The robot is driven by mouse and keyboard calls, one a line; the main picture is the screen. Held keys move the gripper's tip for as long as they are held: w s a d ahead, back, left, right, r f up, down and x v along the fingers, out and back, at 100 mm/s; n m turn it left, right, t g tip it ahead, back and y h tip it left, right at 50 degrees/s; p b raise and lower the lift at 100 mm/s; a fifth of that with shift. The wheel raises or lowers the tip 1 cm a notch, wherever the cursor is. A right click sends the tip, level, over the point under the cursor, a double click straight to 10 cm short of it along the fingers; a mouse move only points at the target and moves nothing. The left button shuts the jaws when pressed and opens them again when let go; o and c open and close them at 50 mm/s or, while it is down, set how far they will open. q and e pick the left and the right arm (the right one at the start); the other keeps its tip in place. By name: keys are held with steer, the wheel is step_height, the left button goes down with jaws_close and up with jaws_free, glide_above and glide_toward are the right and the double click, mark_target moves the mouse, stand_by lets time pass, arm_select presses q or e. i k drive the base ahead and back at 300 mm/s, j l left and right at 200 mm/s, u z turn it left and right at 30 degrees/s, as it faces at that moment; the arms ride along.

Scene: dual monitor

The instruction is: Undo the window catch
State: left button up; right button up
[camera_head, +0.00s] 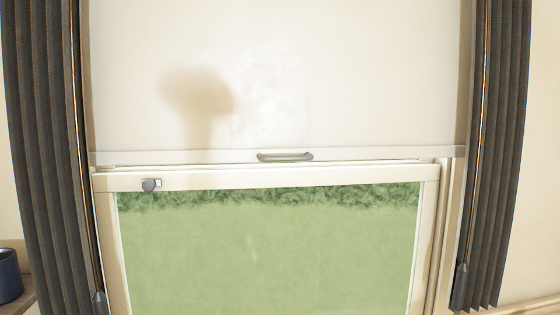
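A pale blind (280,80) covers the upper part and ends just above that rail. A grey handle (285,156) is on the blind's bottom bar. Whether the catch is fastened cannot be told from here. Neither of my grippers is in view.
Dark pleated curtains hang at the left (40,150) and right (500,150) of the window. A dark blue mug-like container (9,276) stands on a brown surface at the lower left edge. The space in front of the window looks clear.

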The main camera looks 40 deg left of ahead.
mark_target(148, 186)
steer(key=u, duration=1.55)
